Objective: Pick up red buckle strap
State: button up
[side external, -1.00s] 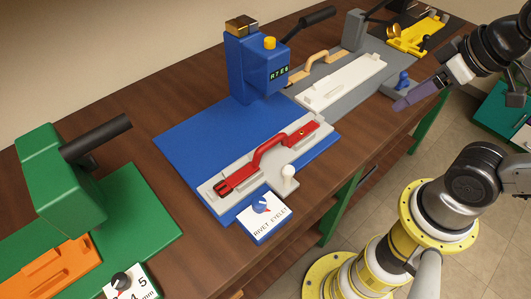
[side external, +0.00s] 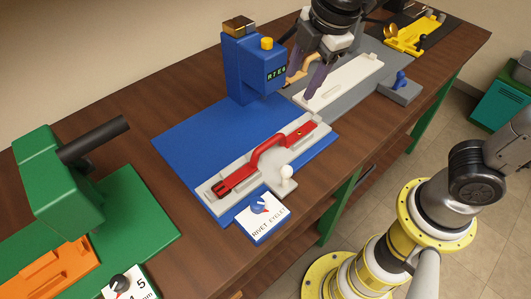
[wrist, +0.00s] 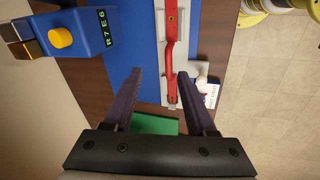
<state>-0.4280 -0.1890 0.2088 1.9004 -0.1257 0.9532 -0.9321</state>
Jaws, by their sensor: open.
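The red buckle strap (side external: 265,157) lies in a pale grey fixture (side external: 292,155) on the blue machine's base, its middle arching up like a handle. It also shows in the wrist view (wrist: 170,45), running lengthwise down the picture. My gripper (side external: 302,86) is open and empty. In the side view it hangs behind and right of the strap, near the blue machine's head and over the white plate. In the wrist view my gripper (wrist: 156,85) has its two fingers apart, with the strap's lower end appearing between them. It is not touching the strap.
The blue machine (side external: 250,65) stands just behind the strap. A white-knobbed lever (side external: 287,173) and a dial box (side external: 262,218) sit at the fixture's front. A white plate (side external: 345,80) lies on a grey station at right. A green machine (side external: 65,170) stands at left.

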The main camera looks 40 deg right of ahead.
jog(key=n+g, duration=0.1)
jog(key=n, duration=0.1)
send_near(267, 143)
notch_tip(267, 143, up, 2)
jog(key=s, duration=0.1)
jog(key=x, duration=0.7)
jog(key=shift+d+f, duration=0.2)
jog(key=shift+f, duration=0.15)
jog(key=shift+w+x, duration=0.15)
jog(key=shift+x, duration=1.2)
jog(key=shift+w+x, duration=0.15)
jog(key=shift+x, duration=1.25)
jog(key=shift+a+r, duration=0.1)
jog(key=shift+a, duration=0.15)
grip_shut()
